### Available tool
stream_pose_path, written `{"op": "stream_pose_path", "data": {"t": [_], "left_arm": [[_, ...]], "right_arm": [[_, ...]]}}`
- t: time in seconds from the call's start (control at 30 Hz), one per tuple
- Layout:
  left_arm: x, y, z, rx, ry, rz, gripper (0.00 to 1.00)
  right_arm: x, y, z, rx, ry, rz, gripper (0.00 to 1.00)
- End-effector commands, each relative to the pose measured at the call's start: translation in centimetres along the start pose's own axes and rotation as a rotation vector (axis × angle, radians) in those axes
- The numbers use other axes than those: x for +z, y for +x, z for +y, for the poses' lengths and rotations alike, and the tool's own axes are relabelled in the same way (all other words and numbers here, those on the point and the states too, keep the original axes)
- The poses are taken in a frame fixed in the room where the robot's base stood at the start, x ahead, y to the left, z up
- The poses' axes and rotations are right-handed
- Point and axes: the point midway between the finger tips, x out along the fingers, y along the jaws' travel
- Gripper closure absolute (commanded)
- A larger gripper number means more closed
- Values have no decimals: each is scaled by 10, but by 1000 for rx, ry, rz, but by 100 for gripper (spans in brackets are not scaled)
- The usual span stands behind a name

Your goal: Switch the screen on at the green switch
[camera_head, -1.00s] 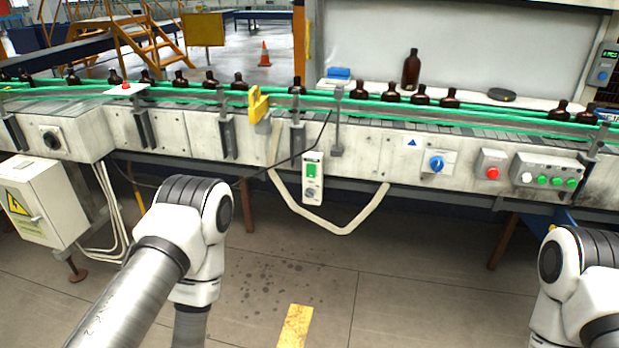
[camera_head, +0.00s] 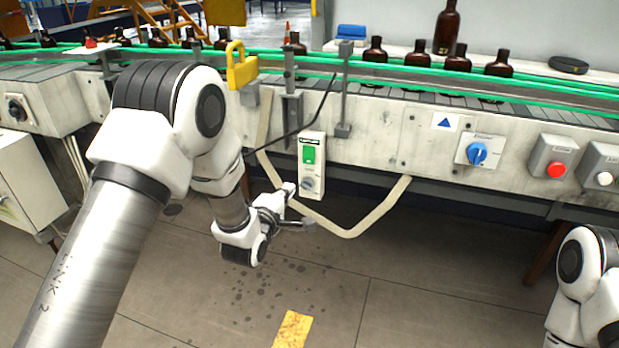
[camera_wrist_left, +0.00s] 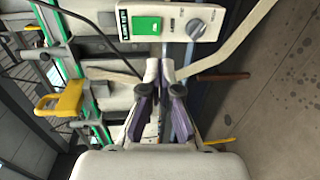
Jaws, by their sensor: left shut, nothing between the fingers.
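The green switch (camera_head: 308,154) sits on a white upright box (camera_head: 312,183) on the conveyor's front, above a grey knob and below a dark label. The left wrist view shows the green switch (camera_wrist_left: 146,25) at the top, beyond the fingertips. My left gripper (camera_head: 291,188) is shut and empty, just below and left of the box in the head view; its fingers (camera_wrist_left: 165,66) appear apart from the switch. A large pale grey panel (camera_head: 380,25) stands behind the bottles and looks unlit; I cannot tell whether it is the screen. My right gripper is out of view.
Brown bottles (camera_head: 417,57) line the conveyor between green rails (camera_head: 470,83). A yellow padlock-shaped part (camera_head: 242,68) and a black cable (camera_head: 318,112) are near the box. A pale hose (camera_head: 378,213) loops below it. A blue knob (camera_head: 477,153) and red button (camera_head: 556,170) are right.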

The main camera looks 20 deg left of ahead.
Motion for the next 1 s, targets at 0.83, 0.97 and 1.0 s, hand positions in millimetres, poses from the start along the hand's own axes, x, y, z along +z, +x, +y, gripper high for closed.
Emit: {"op": "stream_pose_path", "data": {"t": [0.83, 0.97, 1.0], "left_arm": [[0, 85, 3, 5, 3, 0, 100], [0, 112, 3, 5, 3, 0, 100], [0, 119, 3, 5, 3, -1, 100]], "right_arm": [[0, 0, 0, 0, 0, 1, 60], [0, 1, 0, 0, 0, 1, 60], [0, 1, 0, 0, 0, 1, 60]]}}
